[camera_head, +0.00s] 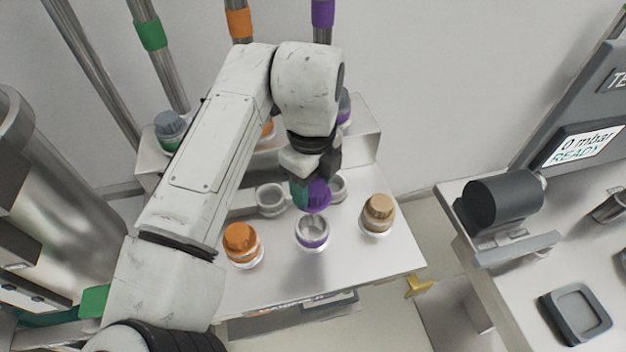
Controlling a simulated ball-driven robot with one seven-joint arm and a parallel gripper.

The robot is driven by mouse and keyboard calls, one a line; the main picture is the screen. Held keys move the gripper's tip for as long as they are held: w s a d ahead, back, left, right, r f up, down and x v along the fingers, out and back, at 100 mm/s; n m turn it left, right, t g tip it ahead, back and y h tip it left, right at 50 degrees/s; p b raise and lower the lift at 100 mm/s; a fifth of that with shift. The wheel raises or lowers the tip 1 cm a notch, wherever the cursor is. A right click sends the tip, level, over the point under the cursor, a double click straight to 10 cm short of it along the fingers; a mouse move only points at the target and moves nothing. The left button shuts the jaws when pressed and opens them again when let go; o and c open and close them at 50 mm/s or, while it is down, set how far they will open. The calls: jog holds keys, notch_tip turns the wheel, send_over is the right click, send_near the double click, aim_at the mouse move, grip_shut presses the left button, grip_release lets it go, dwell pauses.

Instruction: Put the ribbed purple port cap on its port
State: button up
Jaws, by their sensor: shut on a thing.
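My gripper (308,180) is shut on the purple port cap (317,196). It holds the cap above and slightly behind an open port (312,233) with a purple ring, near the front middle of the white bench (350,272). The cap appears apart from the port. The cap's ribs are too small to make out clearly, and my gripper hides part of it.
An orange-capped port (241,241) stands left of the open port, and a tan-capped port (378,212) stands to its right. Empty round holders (271,199) sit behind. A grey-capped, green-ringed port (171,130) is at the back left. A side counter (535,300) carries a dark cylindrical device (502,200).

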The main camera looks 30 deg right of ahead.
jog(key=shift+f+b, duration=0.8)
jog(key=shift+f, duration=0.7)
jog(key=shift+f+b, duration=1.05)
jog(key=shift+f, duration=0.5)
jog(key=shift+f, duration=0.15)
jog(key=shift+f+b, duration=0.75)
jog(key=shift+f, duration=0.2)
jog(key=shift+f+b, duration=0.65)
jog(key=shift+f, duration=0.45)
jog(key=o, duration=1.3)
jog(key=shift+o, duration=0.2)
jog(key=shift+r, duration=0.1)
